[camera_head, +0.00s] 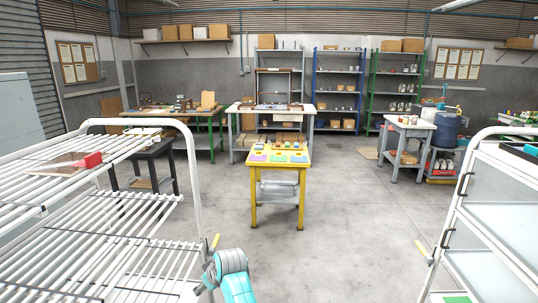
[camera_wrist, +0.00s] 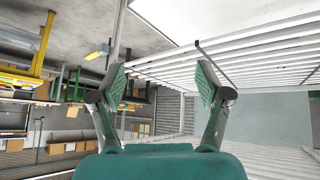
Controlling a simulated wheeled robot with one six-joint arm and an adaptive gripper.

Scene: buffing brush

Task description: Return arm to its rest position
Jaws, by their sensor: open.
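My gripper (camera_wrist: 160,85) shows in the wrist view with its two fingers spread wide apart and nothing between them. The wrist view is turned on its side, with a white slatted rack (camera_wrist: 250,45) to the right of the fingers. In the head view part of my arm (camera_head: 231,272) shows at the bottom centre, beside the right end of the white slatted rack (camera_head: 100,225). My gripper itself cannot be made out in the head view. A red object (camera_head: 88,161) lies on the rack's upper shelf at the left.
A yellow table (camera_head: 258,176) with colored mats stands ahead. A white-framed cart (camera_head: 500,215) stands at the right. Workbenches, including a grey one (camera_head: 240,144), and shelving (camera_head: 340,90) line the back. The floor (camera_head: 345,235) between the rack and the cart is clear.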

